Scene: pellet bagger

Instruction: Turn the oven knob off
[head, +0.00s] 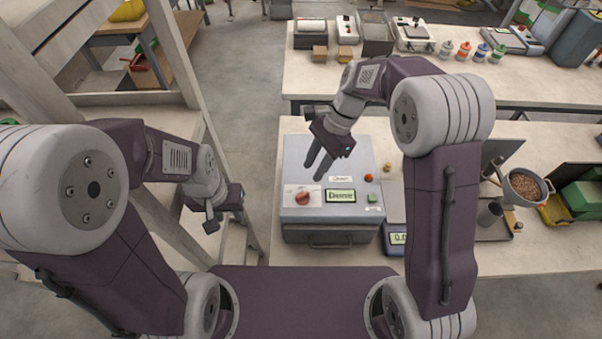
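The oven appears to be the grey box (300,160) on the near table, with a front handle (331,241). Its top panel has a round red knob (303,198) on a pale plate, a lit display (340,196), a green button (373,198) and an orange-red button (369,177). The knob's exact setting is too small to read. My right gripper (313,174) is over the box, just above and behind the knob, fingers apart and empty, not visibly touching it. My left gripper (210,221) hangs left of the table, away from the oven; its finger gap is unclear.
A scale with a display (397,238) stands right of the oven, partly behind my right arm. A pot of brown pellets (525,185) and green boxes (582,196) are further right. The back table (420,85) holds bottles and devices. A pale frame (165,120) stands at left.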

